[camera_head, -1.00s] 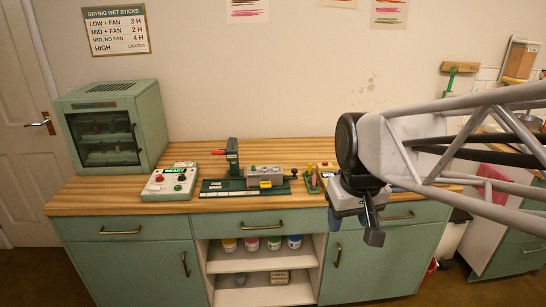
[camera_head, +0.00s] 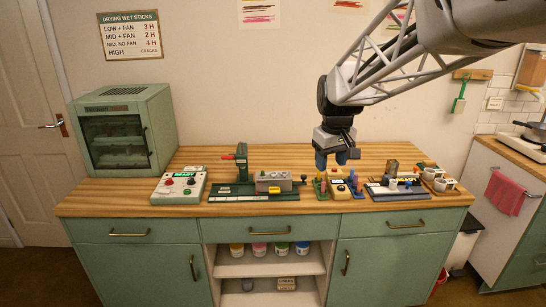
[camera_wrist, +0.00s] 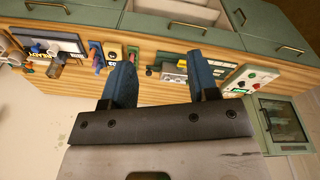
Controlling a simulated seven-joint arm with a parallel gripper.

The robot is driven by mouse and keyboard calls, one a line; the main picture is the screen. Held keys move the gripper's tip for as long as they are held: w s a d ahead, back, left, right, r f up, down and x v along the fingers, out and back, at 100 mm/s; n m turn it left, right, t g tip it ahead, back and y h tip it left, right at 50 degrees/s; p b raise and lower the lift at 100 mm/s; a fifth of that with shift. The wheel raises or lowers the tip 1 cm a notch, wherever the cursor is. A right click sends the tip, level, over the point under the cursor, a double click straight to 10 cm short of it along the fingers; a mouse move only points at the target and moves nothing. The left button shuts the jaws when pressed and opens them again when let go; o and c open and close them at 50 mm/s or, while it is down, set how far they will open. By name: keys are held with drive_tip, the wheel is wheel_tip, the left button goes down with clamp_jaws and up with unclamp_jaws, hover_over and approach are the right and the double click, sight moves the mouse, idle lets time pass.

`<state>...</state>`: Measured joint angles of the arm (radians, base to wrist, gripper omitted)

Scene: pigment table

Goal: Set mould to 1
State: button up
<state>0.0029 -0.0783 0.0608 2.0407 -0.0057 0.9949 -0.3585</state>
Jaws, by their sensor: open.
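A grey block with a yellow tag (camera_head: 272,183) sits on a long green base (camera_head: 230,194) with an upright green post and red handle at its left. A small cream box with dark knobs (camera_head: 340,190) stands to its right, between coloured upright pieces. I cannot read a mould label or a number 1 on either. My gripper (camera_head: 337,160) hangs above the counter just behind the cream box, open and empty, fingers pointing down. Its blue fingers also show apart in the wrist view (camera_wrist: 162,65), with nothing between them.
A control box with a lit READY display (camera_head: 180,187) and a green drying cabinet (camera_head: 123,130) stand at the left. A dark-and-white tool base (camera_head: 398,192) and white cups (camera_head: 440,183) are at the right. The wooden counter behind them is largely clear.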

drive_tip(key=w+f+n, duration=0.1)
drive_tip(key=w+f, duration=0.2)
drive_tip(key=w, duration=0.7)
drive_tip(key=w+f+n, duration=0.2)
drive_tip(key=w+f, duration=0.1)
drive_tip(key=w, duration=0.7)
drive_tip(key=n+g, duration=0.1)
drive_tip(key=n, duration=0.1)
hover_over(304, 176)
wheel_tip(304, 176, down, 11)
drive_tip(key=shift+w+f, duration=0.15)
drive_tip(key=shift+f, duration=0.05)
drive_tip(key=shift+f, duration=0.1)
drive_tip(key=shift+f, duration=3.8)
clamp_jaws()
